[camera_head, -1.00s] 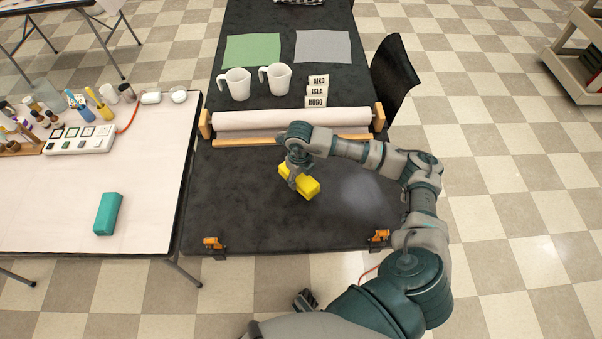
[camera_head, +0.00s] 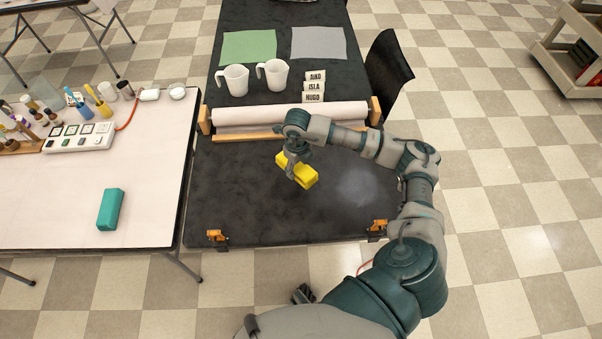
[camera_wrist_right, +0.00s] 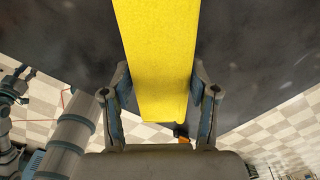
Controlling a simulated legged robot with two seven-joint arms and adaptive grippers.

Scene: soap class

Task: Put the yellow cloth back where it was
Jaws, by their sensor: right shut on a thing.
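The yellow cloth (camera_head: 304,178) looks like a thick, folded block. It is above the dark tabletop in front of the paper roll. I cannot tell whether its underside touches the table. My right gripper (camera_head: 292,170) is shut on it from above. In the right wrist view, the yellow cloth (camera_wrist_right: 158,60) runs between the two fingers of the right gripper (camera_wrist_right: 160,100) and fills the upper middle. My left gripper does not clearly show.
A paper roll (camera_head: 290,115) crosses the dark table (camera_head: 235,210). Behind it are two white mugs (camera_head: 236,80) (camera_head: 272,75), name cards (camera_head: 314,86), a green mat (camera_head: 249,47) and a grey mat (camera_head: 319,43). A teal block (camera_head: 110,209) lies on the left table. A pale smear (camera_head: 362,188) marks the dark tabletop.

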